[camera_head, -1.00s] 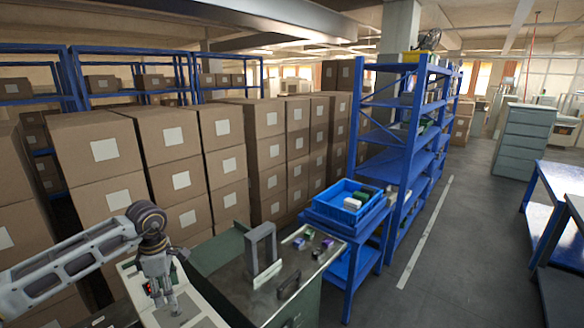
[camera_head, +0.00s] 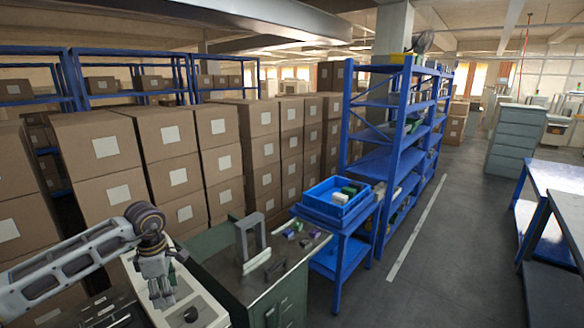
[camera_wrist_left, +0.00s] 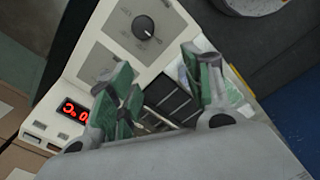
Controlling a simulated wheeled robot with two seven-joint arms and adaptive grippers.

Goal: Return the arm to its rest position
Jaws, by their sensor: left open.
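My left arm comes in from the left in the head view, and my left gripper (camera_head: 164,294) hangs pointing down over the light machine panel (camera_head: 203,311). In the left wrist view the left gripper (camera_wrist_left: 165,92) is open, with its green-padded fingers apart and no object clearly held between them. Below it the panel shows a black dial (camera_wrist_left: 143,27), a red lit display (camera_wrist_left: 74,109) and a dark slotted part (camera_wrist_left: 172,100). My right gripper is in neither view.
A metal-topped bench (camera_head: 225,266) with a grey upright frame (camera_head: 250,240) stands right of the panel. A blue bin (camera_head: 335,205) sits on a blue stand. Stacked cartons (camera_head: 100,150) fill the back left. The aisle floor (camera_head: 430,270) is clear on the right.

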